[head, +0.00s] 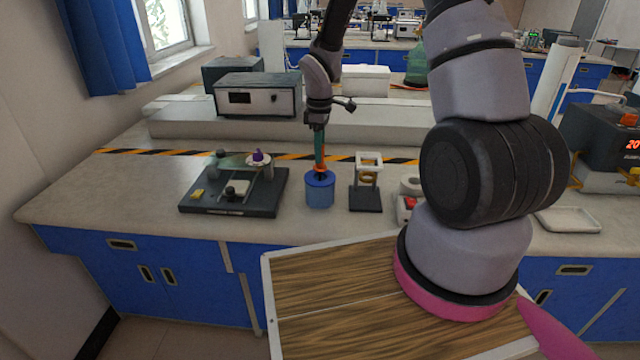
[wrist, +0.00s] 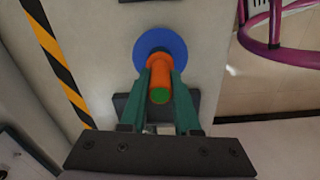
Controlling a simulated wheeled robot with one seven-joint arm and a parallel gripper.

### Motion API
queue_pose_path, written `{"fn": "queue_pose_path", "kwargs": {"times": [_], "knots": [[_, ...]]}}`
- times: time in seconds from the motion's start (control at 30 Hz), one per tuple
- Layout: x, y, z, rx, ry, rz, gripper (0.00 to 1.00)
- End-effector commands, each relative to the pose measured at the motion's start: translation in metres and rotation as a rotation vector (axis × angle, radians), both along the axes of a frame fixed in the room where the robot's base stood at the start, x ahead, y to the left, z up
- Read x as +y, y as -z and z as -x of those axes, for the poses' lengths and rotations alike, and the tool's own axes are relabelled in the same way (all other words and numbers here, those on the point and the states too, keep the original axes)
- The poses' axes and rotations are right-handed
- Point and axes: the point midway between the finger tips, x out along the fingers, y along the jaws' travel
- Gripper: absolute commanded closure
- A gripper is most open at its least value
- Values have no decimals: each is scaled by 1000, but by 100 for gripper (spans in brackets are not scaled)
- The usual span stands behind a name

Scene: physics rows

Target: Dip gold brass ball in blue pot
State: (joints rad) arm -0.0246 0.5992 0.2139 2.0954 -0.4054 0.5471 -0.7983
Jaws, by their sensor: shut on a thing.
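The blue pot (head: 320,193) stands upright on the bench; its blue rim also shows in the wrist view (wrist: 150,42). My gripper (head: 320,160) points down above the pot, its green fingers shut on an orange handle with a green end (wrist: 158,75). The handle's lower end is at the pot's mouth. The gold brass ball is not visible; the pot and handle hide whatever is below the rim, so I cannot tell how deep it sits.
Just right of the pot is a dark-based stand with a gold ring (head: 368,178). Left is a dark tray (head: 235,205) with small items, including a purple-topped piece. A grey power box (head: 256,95) stands behind. Yellow-black tape crosses the bench.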

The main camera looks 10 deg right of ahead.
Motion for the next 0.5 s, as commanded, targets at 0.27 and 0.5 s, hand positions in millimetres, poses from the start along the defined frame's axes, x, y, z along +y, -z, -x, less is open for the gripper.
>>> {"fn": "queue_pose_path", "kwargs": {"times": [0.27, 0.5], "knots": [[0, -15, 0, -2, 1, 0, 100], [0, -27, -1, -2, 1, 0, 100]]}}
